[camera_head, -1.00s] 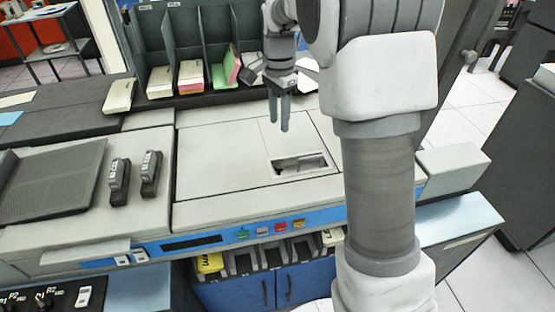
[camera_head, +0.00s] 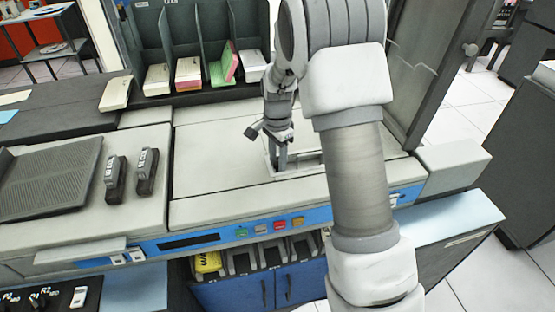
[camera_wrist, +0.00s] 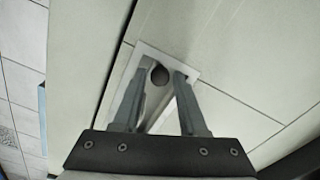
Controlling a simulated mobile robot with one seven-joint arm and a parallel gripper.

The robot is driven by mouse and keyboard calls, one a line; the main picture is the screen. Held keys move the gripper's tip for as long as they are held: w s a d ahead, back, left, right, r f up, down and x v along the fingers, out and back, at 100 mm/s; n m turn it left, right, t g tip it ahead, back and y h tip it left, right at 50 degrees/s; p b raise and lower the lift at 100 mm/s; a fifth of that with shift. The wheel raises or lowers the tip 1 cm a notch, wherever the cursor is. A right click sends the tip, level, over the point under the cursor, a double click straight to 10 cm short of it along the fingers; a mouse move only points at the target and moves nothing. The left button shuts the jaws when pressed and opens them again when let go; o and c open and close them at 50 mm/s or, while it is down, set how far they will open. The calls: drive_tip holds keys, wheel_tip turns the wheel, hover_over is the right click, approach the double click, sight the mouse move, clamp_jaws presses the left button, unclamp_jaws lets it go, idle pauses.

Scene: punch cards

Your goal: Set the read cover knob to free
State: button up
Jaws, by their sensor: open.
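In the wrist view, a small dark round knob (camera_wrist: 159,76) sits inside a pale-rimmed rectangular recess (camera_wrist: 194,72) in the machine's light grey top. My gripper (camera_wrist: 163,70) is open, with one finger on each side of the knob. Whether the fingers touch the knob, I cannot tell. In the head view, my gripper (camera_head: 281,166) points down with its fingertips at the left end of the recess (camera_head: 312,162). The knob is not discernible there. Any free or locked marking is not legible.
A blue control strip (camera_head: 220,238) with coloured buttons runs along the machine's front. Card bins (camera_head: 195,50) with card stacks stand behind. Two dark switch-like parts (camera_head: 130,178) stand on the left. The grey top (camera_head: 220,165) left of my gripper is clear.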

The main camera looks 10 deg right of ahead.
clamp_jaws()
idle(1.4)
